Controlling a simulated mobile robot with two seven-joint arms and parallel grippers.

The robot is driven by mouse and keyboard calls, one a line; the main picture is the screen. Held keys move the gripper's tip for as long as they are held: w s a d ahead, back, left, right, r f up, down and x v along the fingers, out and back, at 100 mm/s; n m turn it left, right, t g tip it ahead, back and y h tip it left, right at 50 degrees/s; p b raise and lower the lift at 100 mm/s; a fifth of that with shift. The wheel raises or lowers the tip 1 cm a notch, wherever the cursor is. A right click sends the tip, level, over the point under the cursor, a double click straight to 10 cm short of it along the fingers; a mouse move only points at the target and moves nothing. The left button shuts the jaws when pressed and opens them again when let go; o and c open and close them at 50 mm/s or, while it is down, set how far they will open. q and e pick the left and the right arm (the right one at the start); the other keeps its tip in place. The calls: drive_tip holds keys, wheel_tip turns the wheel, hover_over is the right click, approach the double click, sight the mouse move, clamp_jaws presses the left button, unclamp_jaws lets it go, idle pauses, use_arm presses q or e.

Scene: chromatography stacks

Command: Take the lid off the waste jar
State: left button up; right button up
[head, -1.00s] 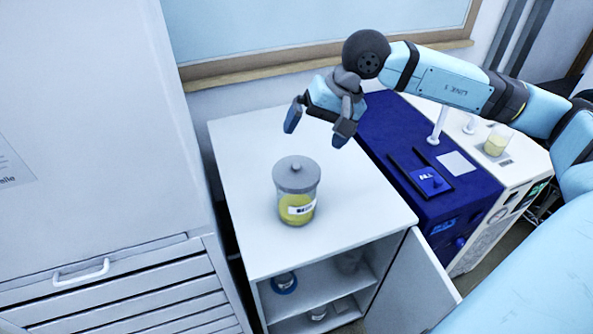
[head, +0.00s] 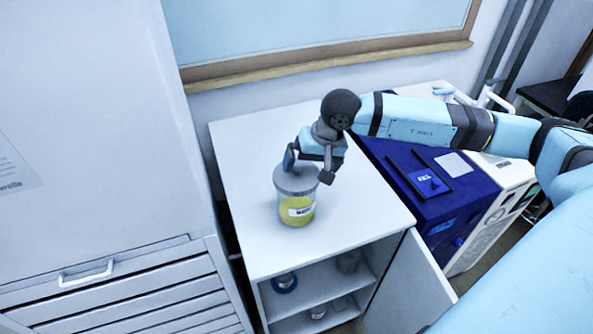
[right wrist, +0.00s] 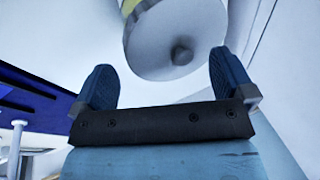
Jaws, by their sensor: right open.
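The waste jar (head: 297,210) is a clear jar with yellow contents and a white label, upright on the white cabinet top. Its grey lid (head: 296,181) is on the jar; in the right wrist view the lid (right wrist: 170,35) shows its round knob (right wrist: 181,55) facing me. My right gripper (head: 308,168) is open and over the lid's far edge in the head view. In the right wrist view its two fingers (right wrist: 160,85) stand apart on either side, with the knob ahead between them and nothing held. My left gripper is not in view.
The white cabinet top (head: 245,150) is otherwise clear. Its door (head: 412,285) hangs open at the front, with items on the shelves. A blue instrument (head: 440,205) stands at the right, and a drawer unit (head: 130,290) at the left.

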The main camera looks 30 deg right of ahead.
drive_tip(key=shift+x, duration=0.95)
drive_tip(key=shift+c, duration=0.5)
drive_tip(key=c, duration=0.8)
drive_tip(key=shift+c, duration=0.2)
